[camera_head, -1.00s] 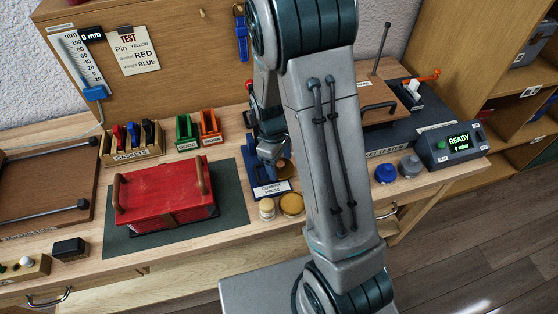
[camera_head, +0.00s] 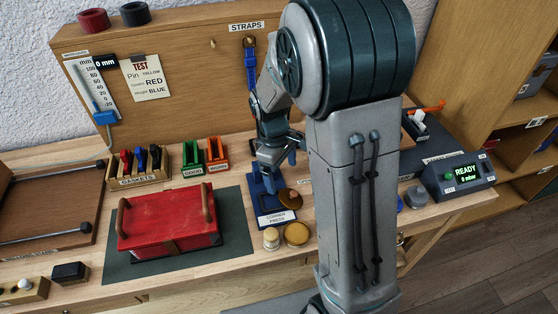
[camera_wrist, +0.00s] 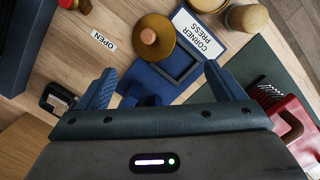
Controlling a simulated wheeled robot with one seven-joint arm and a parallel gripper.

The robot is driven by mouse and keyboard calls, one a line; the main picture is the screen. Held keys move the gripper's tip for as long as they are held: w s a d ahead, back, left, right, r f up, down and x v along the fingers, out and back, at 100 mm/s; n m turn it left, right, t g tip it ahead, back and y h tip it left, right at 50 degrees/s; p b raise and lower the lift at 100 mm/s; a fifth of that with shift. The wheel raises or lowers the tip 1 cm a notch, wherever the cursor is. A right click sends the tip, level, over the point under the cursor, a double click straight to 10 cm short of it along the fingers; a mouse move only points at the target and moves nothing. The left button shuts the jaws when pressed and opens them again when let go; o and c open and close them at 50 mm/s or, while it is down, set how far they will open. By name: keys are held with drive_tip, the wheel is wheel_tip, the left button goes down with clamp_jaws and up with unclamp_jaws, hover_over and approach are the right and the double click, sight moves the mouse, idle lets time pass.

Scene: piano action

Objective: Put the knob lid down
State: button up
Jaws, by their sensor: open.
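The knob lid, a brass disc with a copper-coloured round knob (camera_wrist: 148,37), lies at the edge of the blue corner press (camera_wrist: 172,68), partly over it. In the head view the lid (camera_head: 290,198) shows at the right side of the press (camera_head: 262,205). My gripper (camera_head: 279,165) is above the press and lid, open and empty. In the wrist view its two blue fingers (camera_wrist: 162,82) are spread wide, with the lid beyond them and apart from them. Whether the lid lies flat is hard to tell.
A brass disc (camera_head: 297,233) and a beige-topped cylinder (camera_head: 271,238) stand in front of the press. A red box with handles (camera_head: 165,220) sits on a dark mat to the left. Bench right of the lid is partly hidden by my arm.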

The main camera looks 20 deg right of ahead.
drive_tip(key=s+r+m+t+y, duration=0.1)
drive_tip(key=s+r+m+t, duration=0.3)
drive_tip(key=s+r+m, duration=0.5)
drive_tip(key=shift+s+d+r, duration=0.4)
drive_tip(key=shift+s+r, duration=1.4)
drive_tip(key=shift+s, duration=1.45)
